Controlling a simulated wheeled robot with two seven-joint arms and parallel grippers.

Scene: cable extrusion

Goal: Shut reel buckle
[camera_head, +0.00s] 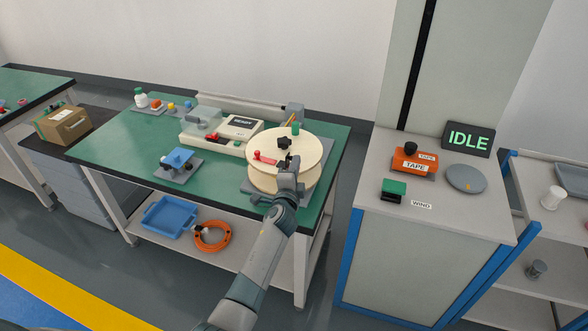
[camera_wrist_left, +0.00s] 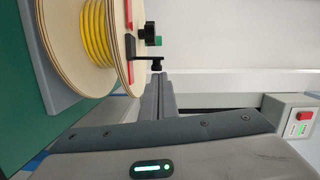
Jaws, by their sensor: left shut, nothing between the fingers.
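The reel (camera_head: 262,177) is a pale wooden drum on the right end of the green bench. In the left wrist view the reel (camera_wrist_left: 60,50) shows yellow cable (camera_wrist_left: 92,32) wound between its flanges. A red buckle piece (camera_head: 265,157) lies on its top face, beside a black hub knob (camera_head: 284,143). The red piece (camera_wrist_left: 130,48) also shows in the left wrist view, near a black bracket with a knob (camera_wrist_left: 156,65). My left gripper (camera_head: 290,163) is over the reel's near edge. Its fingers (camera_wrist_left: 160,88) are shut and empty, close to the black knob; contact is unclear.
A cream machine (camera_head: 240,127) stands behind the reel. A blue fixture (camera_head: 178,160) sits left on the bench (camera_head: 115,145). At right, a cabinet carries an orange tape unit (camera_head: 414,162), a green-topped switch (camera_head: 394,188) and an IDLE screen (camera_head: 468,138).

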